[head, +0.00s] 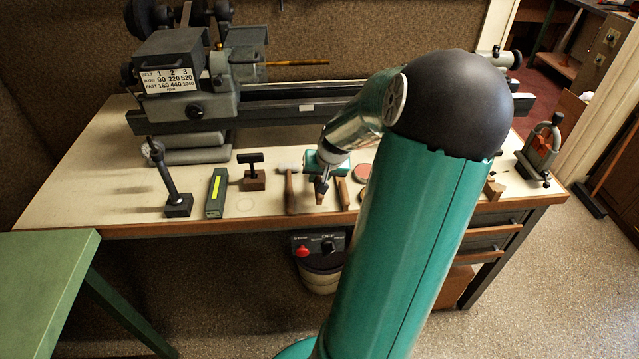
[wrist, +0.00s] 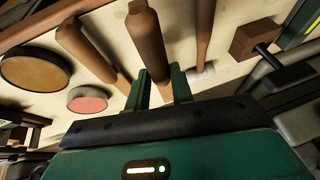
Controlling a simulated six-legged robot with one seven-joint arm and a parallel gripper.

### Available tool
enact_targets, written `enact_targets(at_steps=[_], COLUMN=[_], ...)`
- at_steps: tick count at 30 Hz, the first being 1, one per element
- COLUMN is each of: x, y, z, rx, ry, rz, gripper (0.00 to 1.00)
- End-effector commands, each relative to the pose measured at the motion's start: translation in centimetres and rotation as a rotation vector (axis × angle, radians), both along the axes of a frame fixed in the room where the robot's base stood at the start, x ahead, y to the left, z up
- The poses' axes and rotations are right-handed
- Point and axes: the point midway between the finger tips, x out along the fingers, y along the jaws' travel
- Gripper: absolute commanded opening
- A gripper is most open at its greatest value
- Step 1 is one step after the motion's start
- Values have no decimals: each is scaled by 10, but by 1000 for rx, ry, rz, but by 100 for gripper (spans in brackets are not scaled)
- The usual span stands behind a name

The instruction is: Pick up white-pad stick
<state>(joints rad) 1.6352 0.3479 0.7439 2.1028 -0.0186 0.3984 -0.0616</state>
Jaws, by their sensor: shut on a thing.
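My gripper (head: 322,184) is low over the bench near its front edge. In the wrist view my gripper (wrist: 161,80) has its two green fingers on either side of a brown wooden stick (wrist: 149,35), shut on it. The stick's lower end (head: 320,198) shows just below the fingers in the head view. Its other end is hidden by the gripper, so I cannot see a pad on it. A thinner brown stick with a white end (wrist: 204,50) lies apart, to the right of the fingers; it also shows left of the gripper in the head view (head: 291,192).
Another brown stick (wrist: 85,45) lies left of the held one. A tan disc (wrist: 36,68) and a pink disc (wrist: 88,99) lie beyond it. A small block with a black handle (head: 252,180) and a green box (head: 216,192) stand left. A lathe (head: 185,105) fills the back.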

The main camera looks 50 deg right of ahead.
Motion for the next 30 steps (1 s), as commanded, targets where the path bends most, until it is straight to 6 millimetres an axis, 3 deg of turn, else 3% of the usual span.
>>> enact_targets(at_steps=[10, 21, 30], x=[-24, -49, -62], y=[43, 95, 118], z=[56, 79, 91], rx=[-5, -4, 1], ry=[5, 5, 2], rz=[-3, 2, 1], gripper=[0, 0, 0])
